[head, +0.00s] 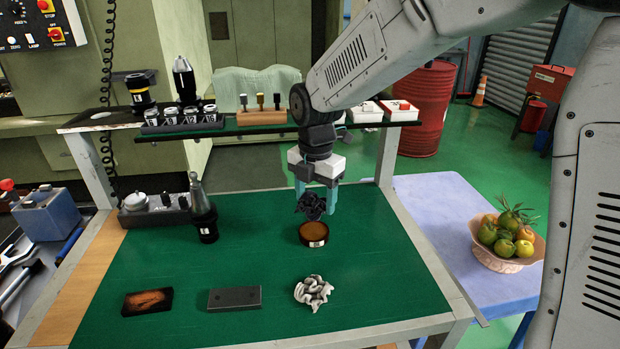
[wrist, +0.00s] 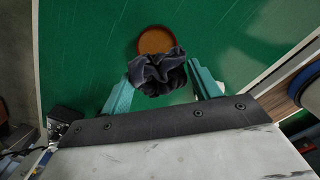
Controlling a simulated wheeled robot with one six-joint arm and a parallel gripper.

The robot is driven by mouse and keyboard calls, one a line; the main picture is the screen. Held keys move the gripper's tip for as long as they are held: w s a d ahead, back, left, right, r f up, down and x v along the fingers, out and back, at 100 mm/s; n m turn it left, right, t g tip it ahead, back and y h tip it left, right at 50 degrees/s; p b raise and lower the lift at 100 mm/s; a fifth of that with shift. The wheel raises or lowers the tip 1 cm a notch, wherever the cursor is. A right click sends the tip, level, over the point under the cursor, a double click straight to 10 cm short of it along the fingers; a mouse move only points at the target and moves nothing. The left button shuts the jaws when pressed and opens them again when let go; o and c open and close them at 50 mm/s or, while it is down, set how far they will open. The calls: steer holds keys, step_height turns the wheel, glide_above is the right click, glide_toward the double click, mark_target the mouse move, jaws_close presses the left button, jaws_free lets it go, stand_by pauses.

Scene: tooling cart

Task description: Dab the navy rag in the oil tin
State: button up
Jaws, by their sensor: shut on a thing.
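The navy rag (head: 311,205) is a dark, crumpled bundle. My gripper (head: 316,200) has teal fingers and is shut on it, holding it above the green mat. The rag also shows between the fingers in the wrist view (wrist: 158,73). The oil tin (head: 314,234) is a low, round, dark tin with amber-brown oil inside. It stands on the mat just below the rag. In the wrist view the tin (wrist: 155,38) lies just beyond the rag, which covers its near edge. The rag looks clear of the oil in the head view.
A light crumpled cloth (head: 313,292), a grey block (head: 235,298) and a dark block with a brown top (head: 148,301) lie at the mat's front. A black tool holder (head: 205,222) stands left of the tin. A shelf (head: 235,126) crosses behind. A fruit bowl (head: 507,262) is right.

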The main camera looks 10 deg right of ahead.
mark_target(315, 231)
steer(key=shift+w, duration=0.3)
steer(key=shift+w+f, duration=0.1)
steer(key=shift+f, duration=2.85)
steer(key=shift+f, duration=0.6)
steer(key=shift+r, duration=0.1)
steer(key=shift+r, duration=3.45)
